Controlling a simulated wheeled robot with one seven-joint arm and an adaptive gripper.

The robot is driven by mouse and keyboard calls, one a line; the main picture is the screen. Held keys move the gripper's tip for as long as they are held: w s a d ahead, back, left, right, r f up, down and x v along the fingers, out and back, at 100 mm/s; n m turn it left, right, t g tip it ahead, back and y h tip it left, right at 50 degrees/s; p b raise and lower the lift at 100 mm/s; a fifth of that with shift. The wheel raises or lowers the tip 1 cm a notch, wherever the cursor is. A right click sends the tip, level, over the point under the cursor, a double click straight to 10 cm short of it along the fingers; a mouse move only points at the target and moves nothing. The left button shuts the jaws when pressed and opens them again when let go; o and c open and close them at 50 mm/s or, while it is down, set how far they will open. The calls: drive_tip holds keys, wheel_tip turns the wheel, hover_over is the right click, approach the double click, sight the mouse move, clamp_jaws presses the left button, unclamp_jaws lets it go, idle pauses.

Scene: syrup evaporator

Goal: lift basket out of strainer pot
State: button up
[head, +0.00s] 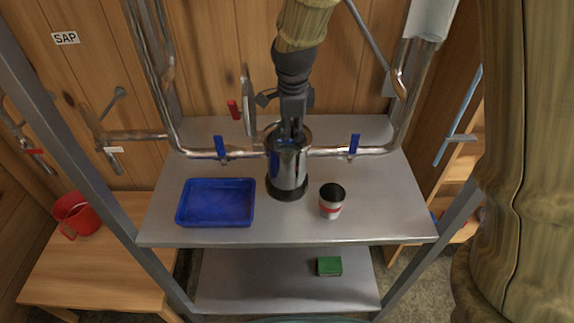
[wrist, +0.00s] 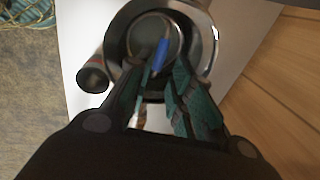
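The strainer pot (head: 287,172) is a shiny metal cylinder with a dark base, standing upright in the middle of the metal shelf. Its round rim also shows in the wrist view (wrist: 207,38). My gripper (head: 291,128) points down over the pot's mouth. In the wrist view its two teal-padded fingers (wrist: 159,76) reach toward the pot's opening with a narrow gap between the tips. A blue strip (wrist: 162,50) shows just past the tips; I cannot tell what it belongs to. The basket is not clearly visible, and I cannot tell whether the fingers touch it.
A blue tray (head: 216,203) lies left of the pot. A cup with a red band (head: 331,203) stands close on the right. Metal pipes with blue valve handles (head: 221,147) (head: 354,145) run behind. A green box (head: 329,266) lies on the lower shelf; a red jug (head: 77,215) stands left.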

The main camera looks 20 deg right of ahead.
sight(291, 140)
drive_tip(key=shift+w+f+p, duration=0.2)
drive_tip(key=shift+f+p, duration=0.35)
drive_tip(key=shift+f, duration=0.8)
drive_tip(key=shift+w+f+p, duration=0.2)
drive_tip(key=shift+f+p, duration=0.3)
drive_tip(key=shift+f, duration=0.8)
drive_tip(key=shift+c, duration=0.4)
clamp_jaws()
